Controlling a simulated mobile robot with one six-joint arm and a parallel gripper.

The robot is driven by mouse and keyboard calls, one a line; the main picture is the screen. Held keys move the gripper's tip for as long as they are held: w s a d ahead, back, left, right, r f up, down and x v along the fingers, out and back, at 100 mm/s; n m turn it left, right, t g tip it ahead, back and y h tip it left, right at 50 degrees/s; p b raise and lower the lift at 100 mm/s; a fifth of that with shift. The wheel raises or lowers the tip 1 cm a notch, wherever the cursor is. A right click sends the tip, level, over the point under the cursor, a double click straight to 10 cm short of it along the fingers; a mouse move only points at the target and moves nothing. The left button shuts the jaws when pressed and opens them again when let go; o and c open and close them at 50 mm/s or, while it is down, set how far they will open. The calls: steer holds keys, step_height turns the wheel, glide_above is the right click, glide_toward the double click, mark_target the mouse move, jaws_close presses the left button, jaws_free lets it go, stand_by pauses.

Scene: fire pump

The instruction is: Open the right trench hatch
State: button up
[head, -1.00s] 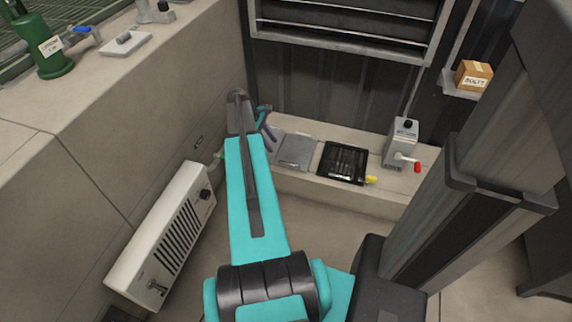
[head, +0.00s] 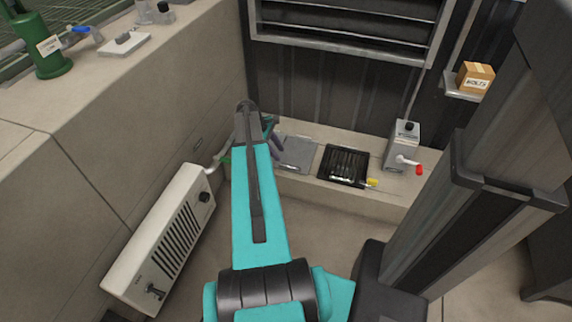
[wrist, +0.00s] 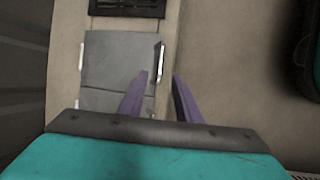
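The trench hatch is a flat grey plate (head: 297,153) in the ledge along the back wall, lying closed. In the wrist view a seam splits it into two panels; the upper one (wrist: 118,58), beside the black grate, is the right hatch in the head view. It has a pale upright handle (wrist: 159,62) at its right edge and a pale fitting (wrist: 82,58) at its left edge. My gripper (wrist: 160,76) is open, its purple fingers spread, with the handle lined up just past the gap between the fingertips. Contact cannot be told. The lower panel (wrist: 103,101) is partly hidden by my gripper.
A black grate (head: 343,165) with a yellow knob (head: 372,183) lies right of the hatch. A grey box with a red-tipped lever (head: 402,145) stands beyond it. A white heater (head: 165,235) hangs on the left wall. The floor in front of the ledge is clear.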

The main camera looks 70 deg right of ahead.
mark_target(286, 166)
steer(key=b+x, duration=0.2)
steer(key=x, duration=0.6)
steer(key=shift+s+d+f, duration=0.1)
steer(key=shift+f, duration=0.25)
